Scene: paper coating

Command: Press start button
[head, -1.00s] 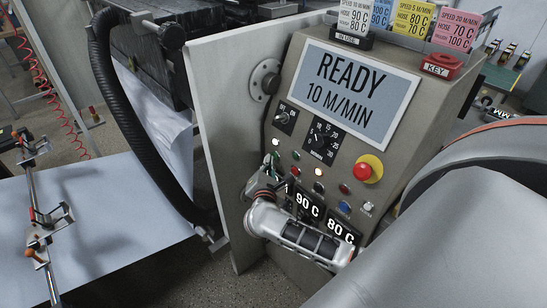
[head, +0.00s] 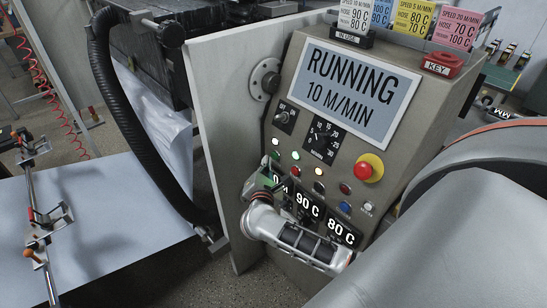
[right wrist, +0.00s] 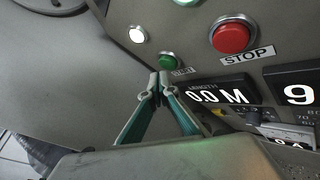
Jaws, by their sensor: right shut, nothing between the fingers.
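The control panel (head: 325,155) fills the middle of the head view, and its screen (head: 350,90) reads "RUNNING 10 M/MIN". A small green button (right wrist: 170,60) is just beyond my fingertips in the right wrist view. Its label is partly hidden by the fingers, and I cannot tell whether they touch it. It also shows in the head view (head: 275,155). My right gripper (right wrist: 159,82) is shut and empty; in the head view it (head: 270,179) is at the panel's lower left. My left gripper is not in view.
A red STOP button (right wrist: 232,36) sits close right of my fingertips. A lit green lamp (head: 295,155) and a red knob on yellow (head: 369,168) are higher on the panel.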

